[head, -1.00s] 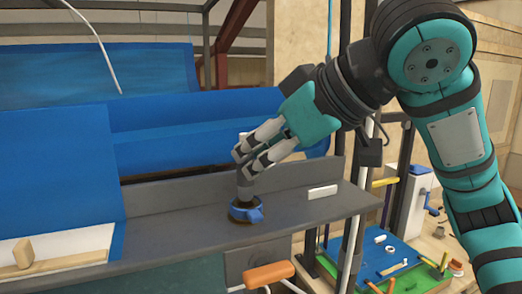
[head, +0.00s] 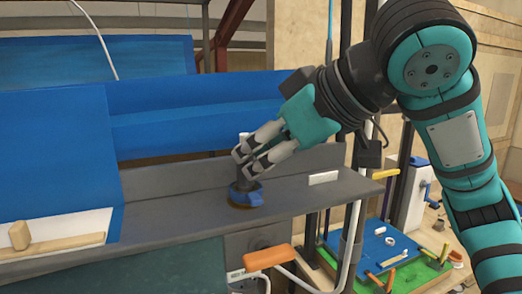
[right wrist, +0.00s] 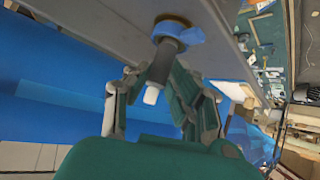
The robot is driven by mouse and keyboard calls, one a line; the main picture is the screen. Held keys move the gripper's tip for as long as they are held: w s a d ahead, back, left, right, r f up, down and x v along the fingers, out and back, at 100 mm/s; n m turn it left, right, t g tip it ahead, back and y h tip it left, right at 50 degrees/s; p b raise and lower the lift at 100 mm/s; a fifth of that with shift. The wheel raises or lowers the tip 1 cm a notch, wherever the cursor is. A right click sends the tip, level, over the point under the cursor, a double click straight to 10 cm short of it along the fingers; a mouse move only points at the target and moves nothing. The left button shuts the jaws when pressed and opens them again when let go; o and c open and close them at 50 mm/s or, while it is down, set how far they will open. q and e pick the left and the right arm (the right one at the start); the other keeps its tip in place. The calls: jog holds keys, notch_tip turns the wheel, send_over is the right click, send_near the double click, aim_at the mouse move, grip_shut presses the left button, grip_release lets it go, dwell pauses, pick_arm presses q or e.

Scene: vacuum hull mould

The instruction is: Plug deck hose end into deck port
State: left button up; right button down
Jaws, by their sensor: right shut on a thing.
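My right gripper (head: 245,164) is shut on the hose end, a dark grey upright cylinder (head: 246,183) with a white tip on top. The white tip (right wrist: 151,95) shows between the fingers in the right wrist view. The deck port (head: 239,205), a brown ring with a blue collar or clamp (head: 252,198), sits on the grey shelf directly under the hose end. The cylinder's lower part meets the blue collar; how deep it sits is hidden. My left gripper does not show.
The grey shelf (head: 190,205) has a white block (head: 323,178) to the right of the port. A blue-covered form (head: 200,115) stands behind. An orange handle (head: 270,257) is below the shelf edge. A blue and green board (head: 372,245) with small parts lies lower right.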

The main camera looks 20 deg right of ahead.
jog(key=c, duration=1.1)
grip_release()
jog(key=shift+o, duration=0.2)
jog(key=v, duration=1.2)
jog(key=o, duration=1.1)
jog(key=shift+c, duration=0.2)
notch_tip(320, 180, up, 9)
jog(key=p, duration=0.5)
